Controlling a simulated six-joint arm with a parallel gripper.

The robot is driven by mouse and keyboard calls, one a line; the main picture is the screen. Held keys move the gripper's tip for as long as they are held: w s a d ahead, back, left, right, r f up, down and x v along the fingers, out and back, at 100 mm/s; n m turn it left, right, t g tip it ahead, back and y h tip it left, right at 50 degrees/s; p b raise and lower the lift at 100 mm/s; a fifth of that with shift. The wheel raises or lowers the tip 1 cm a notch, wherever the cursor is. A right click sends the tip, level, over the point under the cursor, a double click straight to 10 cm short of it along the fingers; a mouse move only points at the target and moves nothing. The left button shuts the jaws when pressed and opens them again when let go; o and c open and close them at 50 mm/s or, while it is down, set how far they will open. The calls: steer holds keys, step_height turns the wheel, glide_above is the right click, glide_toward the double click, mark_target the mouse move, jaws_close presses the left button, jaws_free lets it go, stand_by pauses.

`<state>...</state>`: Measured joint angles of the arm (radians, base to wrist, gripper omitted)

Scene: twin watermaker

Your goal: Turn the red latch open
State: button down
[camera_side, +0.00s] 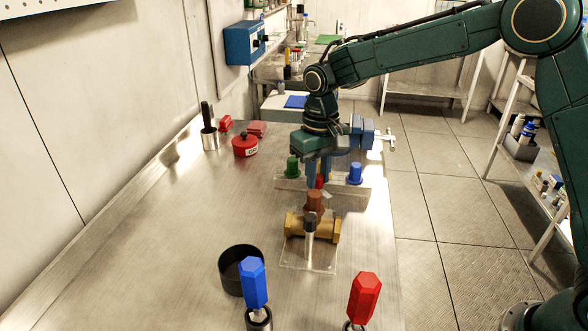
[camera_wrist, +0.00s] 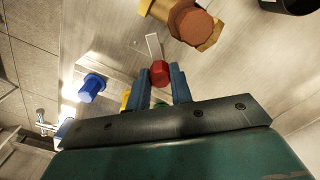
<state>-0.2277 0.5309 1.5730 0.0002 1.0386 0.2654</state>
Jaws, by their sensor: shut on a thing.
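The red latch (camera_side: 320,182) stands in the middle of a clear rack on the steel bench, between a green knob (camera_side: 292,167) and a blue knob (camera_side: 355,174). My gripper (camera_side: 318,172) points down over it. In the wrist view the red latch (camera_wrist: 160,72) sits between the two blue fingers of my gripper (camera_wrist: 161,78), which are shut on it. Its lower part is hidden in the side view by the brown valve cap in front.
A brass valve (camera_side: 298,227) with a brown hex cap (camera_side: 315,201) stands just in front. A black bowl (camera_side: 228,272), blue-handled (camera_side: 254,284) and red-handled (camera_side: 364,297) tools are nearer. A red pot (camera_side: 244,147) stands left; a blue vise (camera_side: 362,130) is behind.

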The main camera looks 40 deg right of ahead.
mark_target(318, 176)
steer(key=n, duration=0.4)
steer(key=shift+n, duration=0.3)
steer(key=n, duration=0.4)
steer(key=shift+n, duration=0.4)
steer(key=shift+w, duration=0.1)
steer(key=c, duration=1.2)
jaws_free()
steer(key=shift+c, duration=0.2)
steer(key=shift+r, duration=0.15)
step_height(318, 176, up, 14)
steer(key=shift+f, duration=0.2)
